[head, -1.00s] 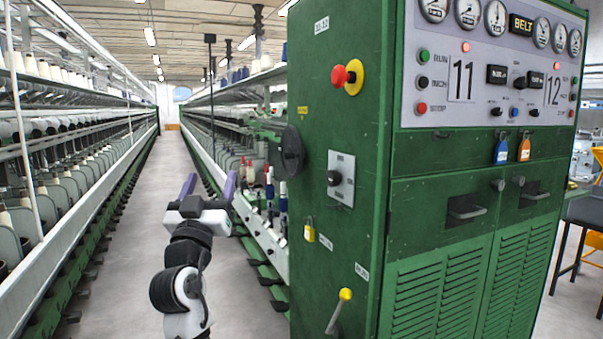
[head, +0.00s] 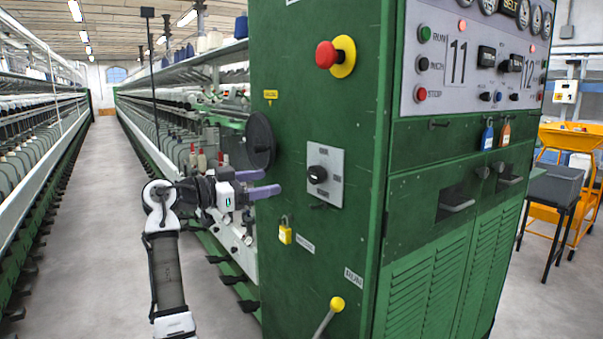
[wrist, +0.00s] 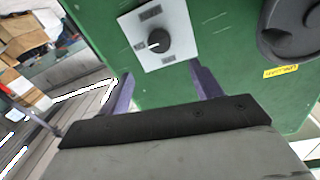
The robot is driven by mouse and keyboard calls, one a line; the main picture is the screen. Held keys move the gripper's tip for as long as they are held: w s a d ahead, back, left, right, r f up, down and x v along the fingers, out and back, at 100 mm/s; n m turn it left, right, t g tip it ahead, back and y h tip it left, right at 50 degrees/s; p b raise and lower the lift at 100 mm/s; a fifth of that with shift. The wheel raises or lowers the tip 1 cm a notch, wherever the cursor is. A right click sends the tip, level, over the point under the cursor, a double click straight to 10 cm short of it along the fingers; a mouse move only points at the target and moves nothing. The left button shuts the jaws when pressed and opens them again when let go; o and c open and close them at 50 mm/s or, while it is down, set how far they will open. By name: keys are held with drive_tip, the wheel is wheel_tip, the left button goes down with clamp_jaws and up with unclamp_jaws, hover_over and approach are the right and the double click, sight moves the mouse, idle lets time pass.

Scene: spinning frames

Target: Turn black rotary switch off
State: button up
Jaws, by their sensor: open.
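The black rotary switch (head: 317,174) sits on a pale plate (head: 335,190) on the left face of the green cabinet. In the wrist view the switch (wrist: 158,41) is ahead between and beyond the fingers, its white mark pointing toward the left of the picture. My gripper (head: 272,184) is in the head view just left of the switch plate, with its purple fingers pointing right toward it. The fingers are apart and empty. In the wrist view my gripper (wrist: 163,90) has the plate showing between its spread fingers. The gripper does not touch the switch.
A red emergency button (head: 326,54) is above the switch. A black handwheel (head: 260,142) is to the left, close to my gripper. A yellow padlock (head: 285,232) and a yellow-knobbed lever (head: 337,305) are below. The aisle floor (head: 75,215) is clear.

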sight(312, 174)
drive_tip(key=p+x, duration=0.3)
drive_tip(key=x, duration=0.9)
drive_tip(key=shift+w+d, duration=0.15)
drive_tip(key=shift+d, duration=0.15)
drive_tip(key=shift+c, duration=0.4)
drive_tip(key=c, duration=0.9)
